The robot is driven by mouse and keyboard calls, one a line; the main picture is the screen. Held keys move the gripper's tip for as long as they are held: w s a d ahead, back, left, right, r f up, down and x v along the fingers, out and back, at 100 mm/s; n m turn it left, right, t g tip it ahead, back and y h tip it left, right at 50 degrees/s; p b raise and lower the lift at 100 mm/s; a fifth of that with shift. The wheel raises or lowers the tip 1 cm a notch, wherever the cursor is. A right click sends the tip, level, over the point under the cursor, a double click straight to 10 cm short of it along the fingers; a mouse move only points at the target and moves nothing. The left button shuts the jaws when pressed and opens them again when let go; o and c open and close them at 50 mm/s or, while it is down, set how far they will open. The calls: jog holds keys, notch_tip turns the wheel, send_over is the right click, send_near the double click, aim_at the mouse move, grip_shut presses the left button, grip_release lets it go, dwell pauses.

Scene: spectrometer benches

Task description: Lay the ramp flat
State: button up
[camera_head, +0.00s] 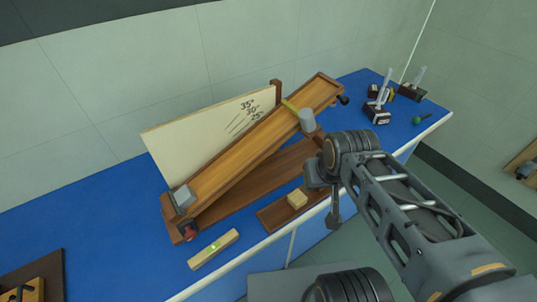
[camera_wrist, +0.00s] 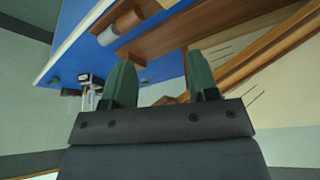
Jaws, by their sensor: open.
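The wooden ramp (camera_head: 245,140) is tilted, its low end at left and its high end at right. It stands over a brown wooden base (camera_head: 255,180) on the blue bench. A cream board (camera_head: 195,130) marked 35°, 30° and 25° stands behind it. A grey block (camera_head: 182,198) is at the low end and a grey cylinder (camera_head: 307,119) near the high end. My gripper (camera_head: 334,215) is in front of the ramp's right part. In the wrist view its two green fingers (camera_wrist: 163,80) are apart with nothing between them; part of the ramp (camera_wrist: 265,65) shows beyond.
A spirit level (camera_head: 213,249) lies at the bench's front edge. Small dark devices (camera_head: 377,112) and a green ball (camera_head: 416,121) are at the right end. A dark knob (camera_head: 343,100) is by the high end.

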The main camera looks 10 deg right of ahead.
dwell(0.3)
jog(key=m+t+y+b, duration=0.2)
jog(key=m+t+y, duration=0.8)
jog(key=m, duration=1.6)
send_near(347, 102)
jog(key=shift+t+h, duration=0.9)
jog(key=p+x, duration=0.1)
jog(key=x, duration=0.2)
jog(key=a+p+x, duration=0.1)
jog(key=x, duration=0.3)
jog(key=p+x, duration=0.1)
jog(key=x, duration=0.3)
jog(key=shift+s+a+f, duration=0.15)
jog(key=shift+s, duration=0.15)
jog(key=shift+c, duration=0.4)
